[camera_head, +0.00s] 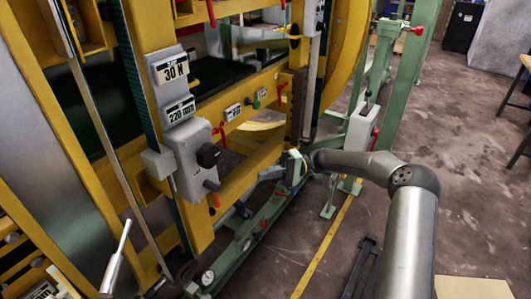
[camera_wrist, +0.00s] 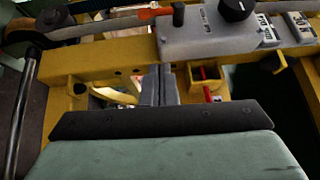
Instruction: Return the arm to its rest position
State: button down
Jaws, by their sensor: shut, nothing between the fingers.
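My arm (camera_head: 350,161) reaches from the lower right of the head view toward the yellow machine frame (camera_head: 250,185). Its end is beside the lower part of that frame. My gripper (camera_wrist: 157,84) shows in the wrist view as two dark grey fingers side by side, shut with nothing between them. They point at the yellow beam. The grey control box (camera_head: 190,158) with black knobs is on the machine left of my arm's end; it also shows in the wrist view (camera_wrist: 208,35). In the head view the fingers are too small to make out.
A green rail (camera_head: 250,232) runs along the floor under my arm's end. A green post (camera_head: 408,75) with a red handle stands behind the arm. A yellow line (camera_head: 325,250) crosses the floor. Brown floor (camera_head: 470,170) on the right is mostly open, with a table at the edge.

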jog(key=s+a+r+h+p, duration=0.1)
jog(key=s+r+h+p, duration=0.1)
jog(key=s+h, duration=0.3)
jog(key=s+a+r+h+p, duration=0.1)
jog(key=s+a+r+h, duration=0.15)
jog(key=s, duration=0.35)
jog(key=s+d+r+m+t+h+p, duration=0.2)
jog(key=s+d+r+t+h, duration=0.1)
jog(key=s+d, duration=0.5)
jog(key=s+d+r+m+t+h+p, duration=0.1)
jog(key=s+d+r+t+h+p, duration=0.2)
jog(key=s+d, duration=0.5)
jog(key=s+r+t+h, duration=0.1)
jog(key=s+r+h, duration=0.1)
jog(key=s, duration=0.5)
jog(key=shift+m+h+p, duration=0.3)
jog(key=shift+m+h, duration=0.1)
jog(key=shift+h, duration=0.25)
jog(key=shift+r, duration=0.15)
